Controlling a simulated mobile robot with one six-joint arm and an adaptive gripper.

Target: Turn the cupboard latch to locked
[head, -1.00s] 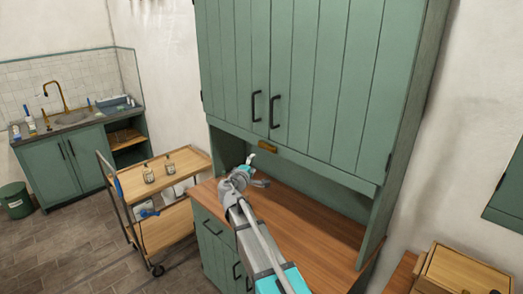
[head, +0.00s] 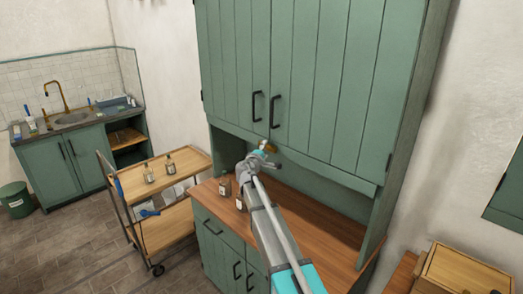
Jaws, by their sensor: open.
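The green cupboard (head: 322,85) has two closed upper doors with black handles. The brass latch (head: 269,147) sits on the rail below the doors, near where they meet. Only a small part of it shows, because my gripper (head: 266,156) is in front of it. My gripper is open, with its fingers at or very near the latch. I cannot tell whether they touch it or which way the latch is turned.
Two small bottles (head: 240,203) stand on the wooden counter (head: 310,228) left of my arm. A wooden trolley (head: 185,163) with bottles stands to the left, beside the sink cabinet (head: 80,160). A wooden box (head: 465,272) is at the lower right. The counter's right part is clear.

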